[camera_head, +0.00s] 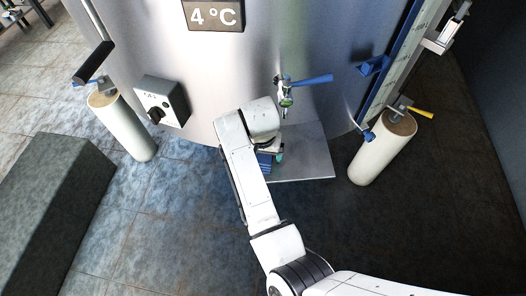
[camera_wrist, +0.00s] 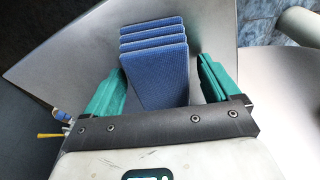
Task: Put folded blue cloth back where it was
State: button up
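The folded blue cloth (camera_wrist: 158,75) shows as several stacked layers in the wrist view, over a grey metal shelf (camera_wrist: 215,40). In the head view a small part of the cloth (camera_head: 264,161) shows below my wrist, at the left part of the shelf (camera_head: 312,168). My gripper (camera_wrist: 161,66) has its teal fingers on either side of the cloth. A gap shows between the right finger and the cloth, so the gripper looks open around it. In the head view my gripper (camera_head: 279,155) is mostly hidden by my wrist.
The steel tank (camera_head: 250,70) stands behind the shelf, with a blue-handled valve (camera_head: 287,98) above it. White cylindrical legs stand left (camera_head: 126,127) and right (camera_head: 376,155). A control box (camera_head: 162,103) is on the tank. A dark block (camera_head: 50,200) is at left.

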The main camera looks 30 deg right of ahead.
notch_tip(320, 180, up, 12)
jog(key=s+a, duration=0.1)
jog(key=s+d+f+n+h, duration=0.1)
jog(key=s+d+f+n, duration=0.15)
jog(key=s+d, duration=0.4)
jog(key=s+d+f+n+h, duration=0.1)
jog(key=s+d+f, duration=0.3)
jog(key=s+d, duration=0.25)
jog(key=s+a+f+n+y, duration=0.1)
jog(key=s, duration=0.4)
jog(key=s+a+f+n+y, duration=0.1)
jog(key=s+a+f, duration=0.1)
jog(key=s, duration=0.3)
jog(key=s+a+f+n, duration=0.1)
jog(key=s+f, duration=0.1)
jog(key=s, duration=0.3)
jog(key=shift+s+a+f+y+b, duration=0.15)
jog(key=shift+s+y+b, duration=0.15)
jog(key=shift+y, duration=0.1)
